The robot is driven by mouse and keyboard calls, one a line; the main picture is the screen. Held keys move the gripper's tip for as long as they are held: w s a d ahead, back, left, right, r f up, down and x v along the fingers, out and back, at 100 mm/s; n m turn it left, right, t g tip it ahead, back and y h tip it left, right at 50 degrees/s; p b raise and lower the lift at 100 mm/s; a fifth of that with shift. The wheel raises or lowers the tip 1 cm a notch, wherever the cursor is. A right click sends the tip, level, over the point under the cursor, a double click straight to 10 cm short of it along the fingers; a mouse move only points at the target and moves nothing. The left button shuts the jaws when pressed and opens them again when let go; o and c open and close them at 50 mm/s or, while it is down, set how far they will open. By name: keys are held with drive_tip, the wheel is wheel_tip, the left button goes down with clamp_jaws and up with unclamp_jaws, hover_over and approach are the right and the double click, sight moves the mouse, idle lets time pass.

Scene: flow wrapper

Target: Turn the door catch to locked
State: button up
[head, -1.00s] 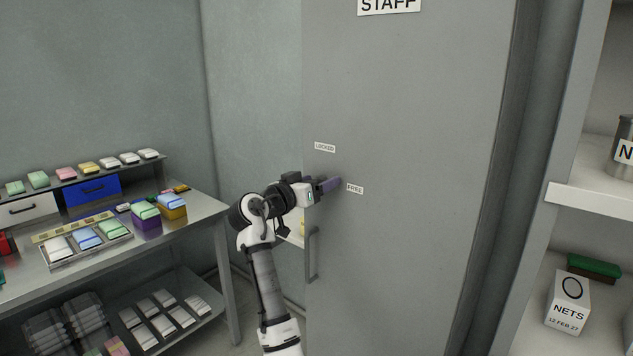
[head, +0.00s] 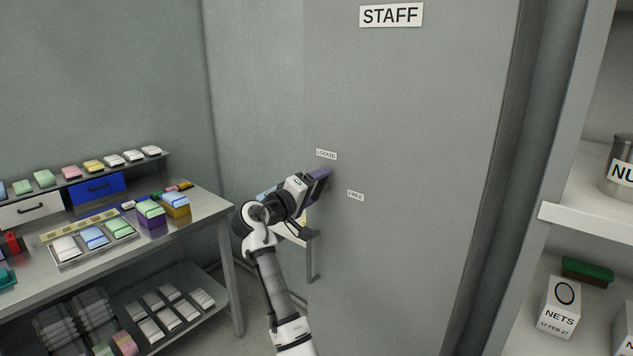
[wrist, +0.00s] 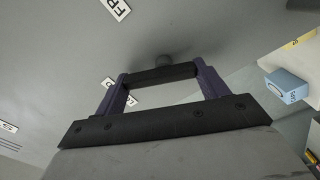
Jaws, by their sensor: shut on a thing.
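The door catch (wrist: 160,76) shows in the wrist view as a dark bar between my purple fingers, with a round pivot behind it on the door. My gripper (wrist: 161,80) is shut on it. In the head view my gripper (head: 322,174) stands against the grey door (head: 420,120) and hides the catch. Its fingertips are just below the LOCKED label (head: 326,154) and up and left of the FREE label (head: 355,196). The gripper tilts up to the right. How far the catch is turned cannot be told exactly.
A door pull (head: 312,258) hangs just below my gripper. A STAFF sign (head: 391,15) is high on the door. A steel bench (head: 205,205) with coloured packs stands left. Shelves (head: 590,222) with a NETS box (head: 559,307) stand right. A blue box (wrist: 288,86) shows beyond the door edge.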

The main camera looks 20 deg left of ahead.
drive_tip(key=n+p, duration=0.2)
drive_tip(key=n, duration=0.2)
drive_tip(key=shift+a+n+p, duration=0.15)
drive_tip(key=shift+n+p, duration=0.15)
drive_tip(key=shift+p, duration=0.05)
drive_tip(key=shift+f, duration=0.1)
idle(0.3)
drive_tip(key=o, duration=1)
drive_tip(key=shift+s+a+f, duration=0.1)
drive_tip(key=shift+s+a, duration=0.15)
drive_tip(key=shift+s, duration=0.25)
drive_tip(key=b+v, duration=0.4)
drive_tip(key=v, duration=0.8)
drive_tip(key=shift+s+b, duration=0.35)
drive_tip(key=shift+b, duration=0.05)
